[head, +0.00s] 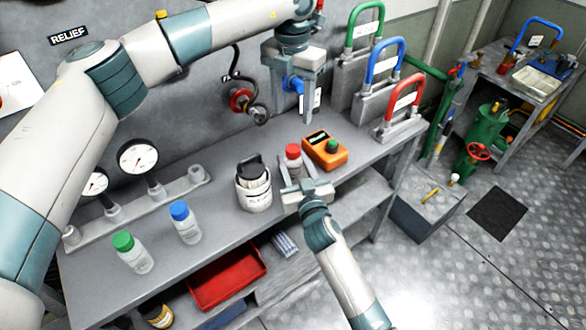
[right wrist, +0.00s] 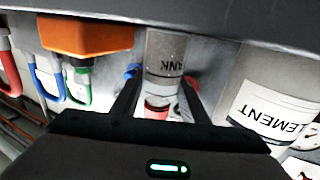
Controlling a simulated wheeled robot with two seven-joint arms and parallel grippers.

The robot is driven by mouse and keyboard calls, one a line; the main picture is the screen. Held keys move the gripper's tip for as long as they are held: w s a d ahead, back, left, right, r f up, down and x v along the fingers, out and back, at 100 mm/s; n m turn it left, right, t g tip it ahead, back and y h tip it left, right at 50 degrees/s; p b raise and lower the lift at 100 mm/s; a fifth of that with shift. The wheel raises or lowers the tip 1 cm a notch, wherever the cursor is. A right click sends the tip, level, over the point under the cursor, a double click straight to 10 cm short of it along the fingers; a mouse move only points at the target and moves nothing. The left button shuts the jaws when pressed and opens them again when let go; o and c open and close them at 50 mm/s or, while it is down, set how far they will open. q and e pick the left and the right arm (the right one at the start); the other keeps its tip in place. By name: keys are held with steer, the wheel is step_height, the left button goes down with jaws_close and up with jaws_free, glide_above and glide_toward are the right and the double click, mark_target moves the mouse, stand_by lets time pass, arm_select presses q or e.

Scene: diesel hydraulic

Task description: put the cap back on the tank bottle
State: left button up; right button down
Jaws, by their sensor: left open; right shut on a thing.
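The tank bottle (right wrist: 165,55) is a clear bottle whose label shows "ANK" upside down in the right wrist view. A red cap (head: 293,151) shows at its top in the head view, and red also shows between the fingers in the right wrist view (right wrist: 156,108). Whether it is fully seated I cannot tell. My right gripper (head: 295,170) has its fingers on both sides of the bottle and is shut on it at the bench. My left gripper (head: 300,105) is open and empty, pointing down above and behind the bottle, near the wall.
An orange meter (head: 326,153) stands close right of the bottle. A white container labelled "ELEMENT" (head: 254,190) is close left. Blue-capped (head: 185,222) and green-capped (head: 132,252) bottles stand further left. Bare bench (head: 222,180) lies left of the container.

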steer(key=c, duration=1)
jaws_free()
steer(key=shift+s, duration=0.15)
steer(key=shift+s+d+f, duration=0.15)
steer(key=shift+s+d, duration=0.1)
steer(key=shift+s, duration=0.4)
arm_select(q)
step_height(320, 180, down, 4)
steer(key=b, duration=0.4)
arm_select(e)
steer(key=v, duration=1.5)
steer(key=shift+s+d, duration=0.2)
steer(key=shift+s, duration=0.15)
